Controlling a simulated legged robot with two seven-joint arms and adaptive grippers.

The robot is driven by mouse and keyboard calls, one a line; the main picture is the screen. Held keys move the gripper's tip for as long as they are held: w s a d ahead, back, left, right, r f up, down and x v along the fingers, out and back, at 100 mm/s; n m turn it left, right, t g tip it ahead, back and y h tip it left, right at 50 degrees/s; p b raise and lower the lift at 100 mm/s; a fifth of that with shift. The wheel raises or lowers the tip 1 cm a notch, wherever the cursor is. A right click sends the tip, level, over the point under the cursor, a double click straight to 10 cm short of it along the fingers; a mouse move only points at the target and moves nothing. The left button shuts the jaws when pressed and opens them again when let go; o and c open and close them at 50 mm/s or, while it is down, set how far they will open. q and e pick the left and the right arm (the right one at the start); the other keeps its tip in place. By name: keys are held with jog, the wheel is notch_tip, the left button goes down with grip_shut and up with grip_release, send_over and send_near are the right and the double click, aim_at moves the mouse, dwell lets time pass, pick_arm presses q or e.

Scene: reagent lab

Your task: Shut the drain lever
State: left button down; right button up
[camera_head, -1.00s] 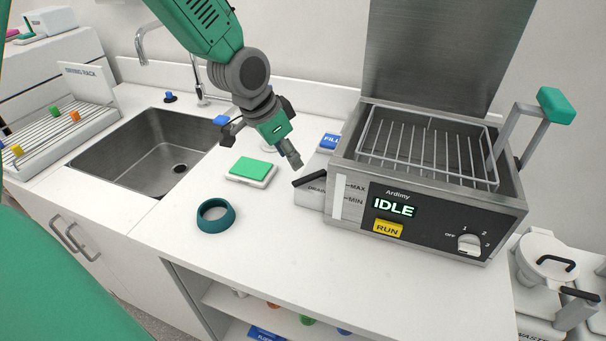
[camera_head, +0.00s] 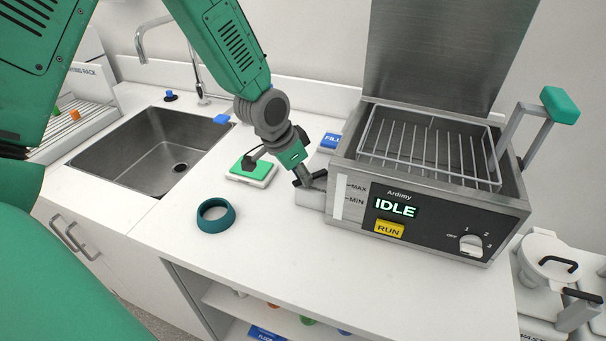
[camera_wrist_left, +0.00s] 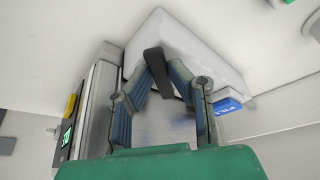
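The drain lever (camera_head: 317,175) is a short black handle on a pale block (camera_head: 309,198) at the left side of the steel bath (camera_head: 345,225). My left gripper (camera_head: 304,176) is at the lever and hides part of it and of the block's label. In the left wrist view the black lever (camera_wrist_left: 157,62) stands at a slant between the two blue-grey fingertips of my left gripper (camera_wrist_left: 159,66). The fingers converge and appear to touch it on both sides. My right gripper is not in view.
The bath's display reads IDLE above a yellow RUN button (camera_head: 389,230). A blue FILL tag (camera_head: 330,140) lies behind the lever. A green-topped pad (camera_head: 252,169) and a teal ring (camera_head: 215,216) lie left of it. The sink (camera_head: 120,155) is further left. The front counter is clear.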

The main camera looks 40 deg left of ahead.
pick_arm(q)
jog(key=shift+w+a+r+m+h+p, duration=0.1)
jog(key=shift+w+a+m+h+p, duration=0.15)
jog(key=shift+m+p, duration=0.3)
jog(key=shift+w+a+r+m+h+p, duration=0.15)
jog(key=shift+a+m+p, duration=0.15)
jog(key=shift+m+p, duration=0.2)
jog(key=shift+w+a+f+m+g+h+p, duration=0.1)
jog(key=shift+w+a+m+g+h+p, duration=0.2)
jog(key=shift+m, duration=0.35)
jog(key=shift+w+a+f+m+g+h+p, duration=0.1)
jog(key=shift+a+m+g+p, duration=0.2)
jog(key=shift+m, duration=0.3)
jog(key=m, duration=0.1)
jog(key=w+m, duration=0.1)
jog(key=shift+a+f+m+h, duration=0.1)
jog(key=shift+a+m+h, duration=0.2)
jog(key=shift+a, duration=0.05)
jog(key=shift+w+a+m+g+b, duration=0.2)
jog(key=shift+w+m+g+b, duration=0.45)
jog(key=shift+m, duration=0.45)
jog(key=shift+w+m+g, duration=0.15)
jog(key=shift+m+g, duration=0.1)
jog(key=shift+m, duration=0.15)
jog(key=c, duration=1.5)
grip_release()
jog(key=shift+w+a, duration=0.1)
jog(key=shift+a, duration=0.05)
